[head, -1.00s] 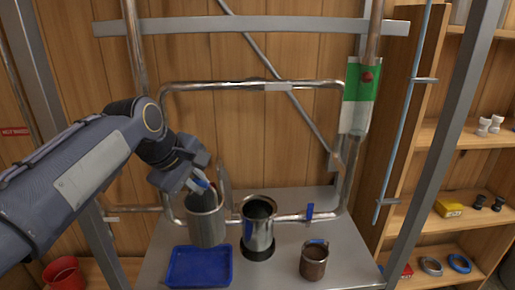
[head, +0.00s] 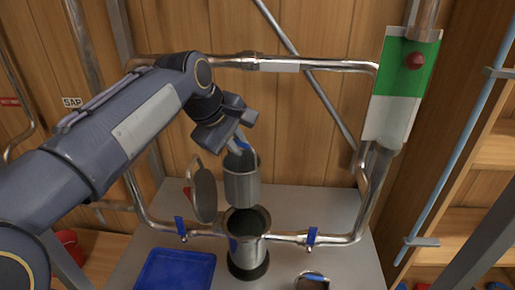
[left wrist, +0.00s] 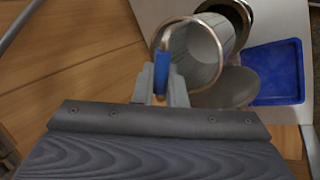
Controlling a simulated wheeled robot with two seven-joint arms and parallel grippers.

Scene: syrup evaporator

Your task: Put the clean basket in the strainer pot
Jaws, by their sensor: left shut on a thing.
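The clean basket (head: 241,188) is a grey metal cylinder with a blue grip on its handle. My left gripper (head: 239,147) is shut on that handle and holds the basket upright. In the left wrist view the basket (left wrist: 192,62) hangs with its blue grip (left wrist: 162,72) between the fingers. The strainer pot (head: 247,250) is a shiny open pot on the grey table. The basket appears above its mouth; its lower end overlaps the pot's rim, and I cannot tell whether it has entered. A round grey lid (head: 205,196) stands raised at the pot's left. My right gripper is out of view.
A blue tray (head: 176,270) lies left of the pot. A brown basket (head: 312,282) with a blue grip is cut off at the bottom right. Steel pipes (head: 330,238) with blue valve handles run behind the pot. A green-and-white panel (head: 401,90) hangs at right.

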